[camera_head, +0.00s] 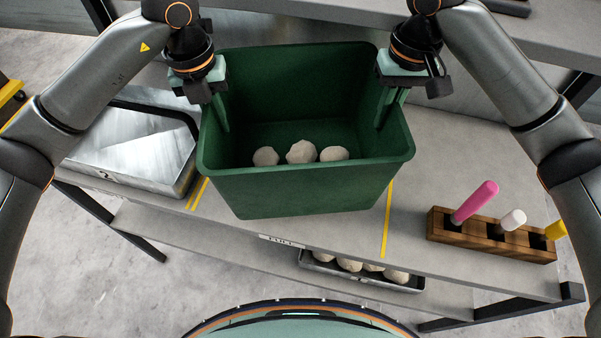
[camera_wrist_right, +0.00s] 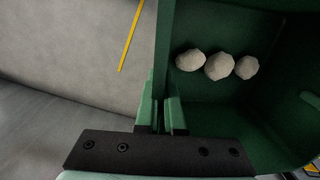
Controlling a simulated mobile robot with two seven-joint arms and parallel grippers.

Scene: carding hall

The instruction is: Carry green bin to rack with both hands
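The green bin (camera_head: 300,190) stands upright and open-topped in the middle of the head view, with three pale lumpy balls (camera_head: 301,152) on its floor. My left gripper (camera_head: 221,112) is at the bin's left wall, with a finger showing inside; its outer finger is mostly hidden. My right gripper (camera_head: 388,108) is at the right wall. In the right wrist view, its fingers (camera_wrist_right: 165,115) lie close on both sides of the thin bin wall, shut on it. Whether the bin's bottom touches the table cannot be told. No rack is clearly identifiable.
The grey table (camera_head: 430,150) has yellow tape lines (camera_head: 387,220) on both sides of the bin. A metal-lidded box (camera_head: 135,150) is close on the left. A wooden holder (camera_head: 480,240) with coloured sticks stands right. A tray of balls (camera_head: 370,281) sits on the lower shelf.

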